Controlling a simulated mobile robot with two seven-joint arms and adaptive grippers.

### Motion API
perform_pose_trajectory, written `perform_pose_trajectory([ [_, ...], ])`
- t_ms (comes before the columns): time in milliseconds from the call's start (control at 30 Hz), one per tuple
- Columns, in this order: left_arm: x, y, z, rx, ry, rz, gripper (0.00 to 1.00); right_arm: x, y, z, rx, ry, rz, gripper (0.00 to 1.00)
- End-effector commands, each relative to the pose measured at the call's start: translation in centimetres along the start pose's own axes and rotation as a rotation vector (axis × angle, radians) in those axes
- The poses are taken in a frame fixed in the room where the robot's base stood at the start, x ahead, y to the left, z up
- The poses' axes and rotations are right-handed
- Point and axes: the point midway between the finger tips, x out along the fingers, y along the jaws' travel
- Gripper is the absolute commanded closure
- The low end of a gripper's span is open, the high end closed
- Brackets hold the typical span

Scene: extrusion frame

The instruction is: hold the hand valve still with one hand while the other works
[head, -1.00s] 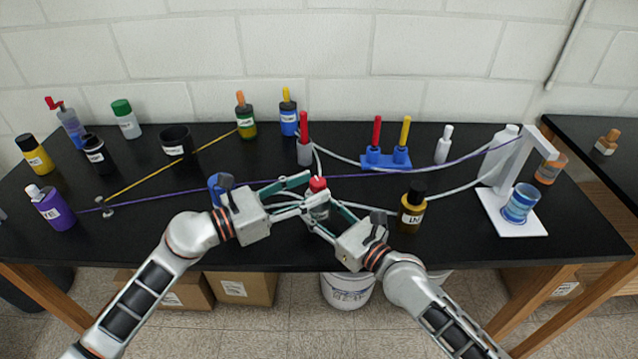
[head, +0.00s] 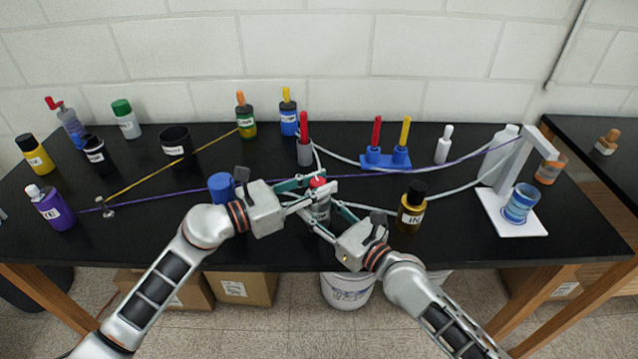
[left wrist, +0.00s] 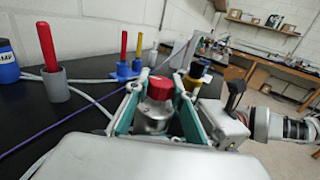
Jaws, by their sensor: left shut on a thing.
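The hand valve has a silver-grey body (head: 321,211) and a red knob (head: 318,182), and stands on the black table near its front edge. It also shows in the left wrist view, with the red knob (left wrist: 160,88) above the silver body (left wrist: 152,120). My left gripper (head: 314,191) is shut on the hand valve, with one finger on each side near its top. My right gripper (head: 326,214) comes from the right, lower down, with its fingers around the body. The overlapping fingers hide whether they press on it.
A blue cup (head: 221,187) stands left of the valve, and a dark amber bottle (head: 412,208) to the right. Behind are a grey holder with a red stick (head: 304,145) and a blue two-stick stand (head: 385,158). Tubes and a purple cord (head: 400,172) cross the table behind the valve.

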Motion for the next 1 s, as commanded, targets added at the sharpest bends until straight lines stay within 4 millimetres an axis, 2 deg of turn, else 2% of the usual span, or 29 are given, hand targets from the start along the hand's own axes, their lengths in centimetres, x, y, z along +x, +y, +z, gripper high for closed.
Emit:
perform_pose_trajectory([
  [300, -0.05, -0.03, -0.18, 0.0, 0.004, -0.111, 0.99, 0.01, 0.05, -0.02, -0.002, 0.001, 0.001, 0.86],
  [633, -0.11, -0.03, -0.17, -0.001, 0.002, -0.12, 0.99, 0.01, 0.04, -0.02, 0.0, 0.0, 0.001, 0.86],
  [667, -0.11, -0.03, -0.17, -0.001, 0.002, -0.12, 0.75, 0.01, 0.04, -0.02, 0.0, 0.0, 0.001, 0.86],
  [700, -0.11, -0.02, -0.17, -0.001, 0.002, -0.12, 0.64, 0.01, 0.04, -0.02, 0.0, 0.0, 0.001, 0.86],
  [733, -0.11, -0.02, -0.16, -0.001, 0.002, -0.12, 0.59, 0.01, 0.03, -0.02, 0.0, 0.0, 0.001, 0.86],
  [1000, -0.09, -0.01, -0.06, 0.0, 0.0, -0.119, 0.59, 0.0, 0.03, -0.02, 0.0, 0.0, 0.001, 0.86],
])
